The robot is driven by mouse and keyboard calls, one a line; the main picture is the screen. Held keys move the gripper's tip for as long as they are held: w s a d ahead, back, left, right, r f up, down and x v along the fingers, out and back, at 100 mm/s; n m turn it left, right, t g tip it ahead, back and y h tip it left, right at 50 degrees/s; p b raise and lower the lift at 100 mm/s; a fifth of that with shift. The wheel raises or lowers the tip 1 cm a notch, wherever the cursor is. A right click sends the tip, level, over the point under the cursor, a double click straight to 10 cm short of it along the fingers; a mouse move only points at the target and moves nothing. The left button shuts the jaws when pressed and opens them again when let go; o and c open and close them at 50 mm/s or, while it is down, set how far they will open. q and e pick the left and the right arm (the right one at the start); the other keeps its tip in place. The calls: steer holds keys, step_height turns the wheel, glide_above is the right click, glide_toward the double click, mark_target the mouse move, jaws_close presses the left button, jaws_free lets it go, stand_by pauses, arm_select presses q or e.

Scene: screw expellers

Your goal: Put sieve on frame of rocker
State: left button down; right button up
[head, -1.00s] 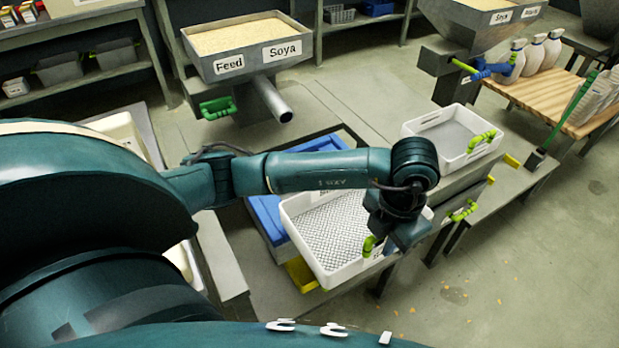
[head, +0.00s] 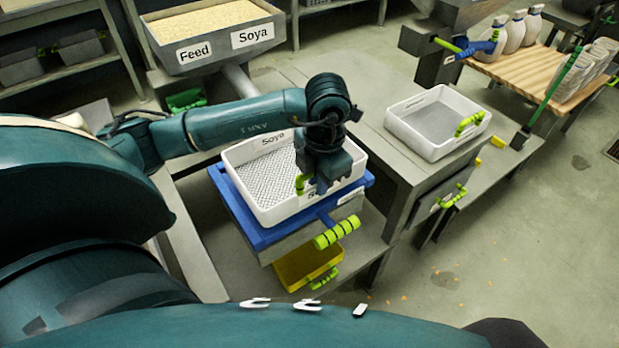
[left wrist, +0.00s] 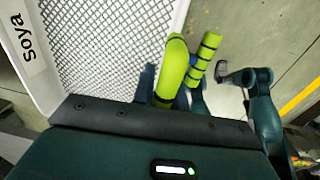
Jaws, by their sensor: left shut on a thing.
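The sieve (head: 262,170) is a white tray with a mesh floor and a "Soya" label. It lies over the blue frame of the rocker (head: 238,218), roughly lined up with it; I cannot tell whether it rests fully on it. My left gripper (head: 306,188) is shut on the sieve's green handle (head: 299,183) at the near right side and covers part of that wall. In the left wrist view the mesh (left wrist: 105,45) and the green handle (left wrist: 173,72) show close up.
The rocker's green-gripped handle (head: 335,233) sticks out at the front, above a yellow tray (head: 305,266). Another white sieve (head: 437,122) stands on the grey bench to the right. The Feed/Soya hopper (head: 215,38) is behind.

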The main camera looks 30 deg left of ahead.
arm_select(q)
steer(key=a, duration=0.1)
steer(key=w+a, duration=0.1)
steer(key=shift+a, duration=0.4)
steer(key=shift+w+f, duration=0.1)
steer(key=shift+f, duration=1.65)
steer(key=shift+f, duration=0.2)
steer(key=c, duration=1.4)
jaws_free()
steer(key=shift+r, duration=0.1)
step_height(320, 180, up, 12)
steer(key=d, duration=0.1)
steer(key=shift+s+r, duration=0.15)
steer(key=shift+s, duration=0.05)
